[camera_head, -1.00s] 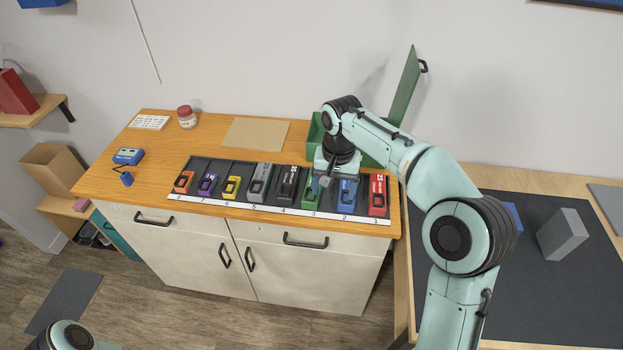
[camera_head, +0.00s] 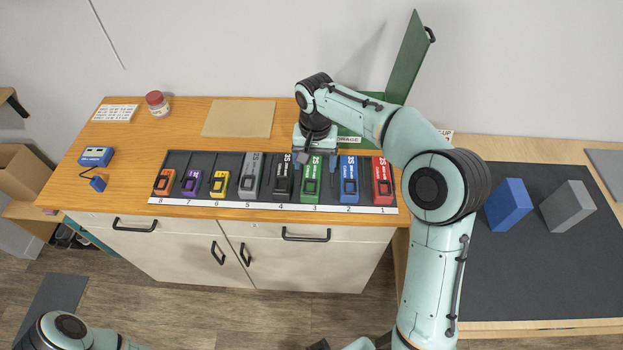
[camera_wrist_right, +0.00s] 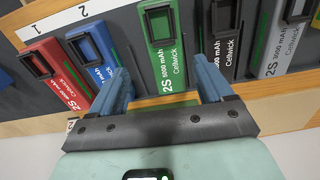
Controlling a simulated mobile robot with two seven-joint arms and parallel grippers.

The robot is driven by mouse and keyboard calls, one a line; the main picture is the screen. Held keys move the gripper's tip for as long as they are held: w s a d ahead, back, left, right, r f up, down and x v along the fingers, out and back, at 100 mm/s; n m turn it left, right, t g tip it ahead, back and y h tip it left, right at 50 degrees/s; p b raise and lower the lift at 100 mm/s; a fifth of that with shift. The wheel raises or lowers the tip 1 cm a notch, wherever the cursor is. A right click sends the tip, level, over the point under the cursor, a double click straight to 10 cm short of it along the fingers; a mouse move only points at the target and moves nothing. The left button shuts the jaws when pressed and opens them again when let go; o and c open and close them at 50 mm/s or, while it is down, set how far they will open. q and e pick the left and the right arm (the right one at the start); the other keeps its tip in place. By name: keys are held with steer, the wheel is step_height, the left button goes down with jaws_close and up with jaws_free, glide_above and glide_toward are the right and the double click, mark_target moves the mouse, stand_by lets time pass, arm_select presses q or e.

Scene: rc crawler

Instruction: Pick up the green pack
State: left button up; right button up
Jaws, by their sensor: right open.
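The green pack (camera_head: 311,187) lies in slot 3 of the dark rack (camera_head: 207,160) on the wooden cabinet top. It also shows in the right wrist view (camera_wrist_right: 164,50), with its handle loop and label visible. My right gripper (camera_head: 318,163) is open over the back end of the green pack. In the right wrist view its two blue fingers (camera_wrist_right: 164,83) are apart, one to each side of the pack's near end, with nothing held. I cannot tell whether they touch it. My left gripper is not in view; only part of my left arm shows at the lower left.
The black pack (camera_head: 283,181) and the blue pack (camera_head: 348,182) lie close on either side. A red pack (camera_head: 382,183) sits in slot 1. The green storage box's open lid (camera_head: 409,58) stands behind my right arm. Blue (camera_head: 509,204) and grey (camera_head: 567,206) blocks stand at the right.

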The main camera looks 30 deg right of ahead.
mark_target(311, 175)
steer(key=f, duration=0.5)
steer(key=shift+w+a+f, duration=0.1)
steer(key=shift+w+a, duration=0.15)
steer(key=shift+w, duration=0.1)
steer(key=c, duration=1.4)
